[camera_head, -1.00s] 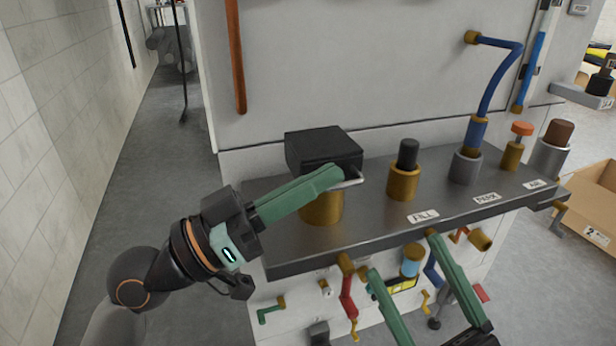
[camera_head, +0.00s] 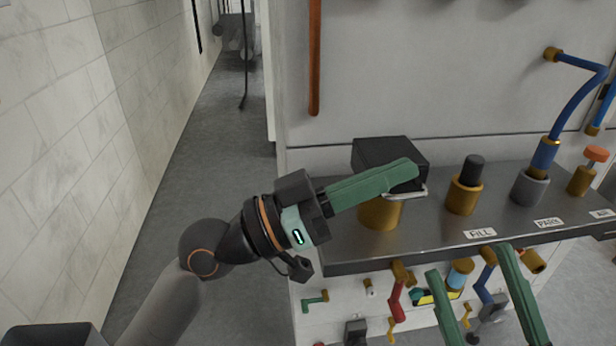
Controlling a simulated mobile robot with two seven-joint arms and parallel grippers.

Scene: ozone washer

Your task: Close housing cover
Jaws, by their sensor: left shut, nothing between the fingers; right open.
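A black box-shaped housing cover (camera_head: 385,152) sits on top of a round brass base (camera_head: 380,212) on the grey shelf. A silver bar (camera_head: 412,191) shows at its front right. My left gripper (camera_head: 410,171) is shut, with its fingers lying across the front of the cover and their tips close to the bar. I cannot tell whether they touch it. The fingers hide part of the cover's front and the joint with the base. My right gripper (camera_head: 467,262) is open and empty, low in front of the shelf's edge, with its fingers pointing up.
The grey shelf (camera_head: 345,258) also holds a brass fitting with a black knob (camera_head: 466,182) above the FILL label and a blue pipe (camera_head: 562,115). Colored valves, such as a red one (camera_head: 396,300), hang below. Open floor (camera_head: 215,160) lies at the left.

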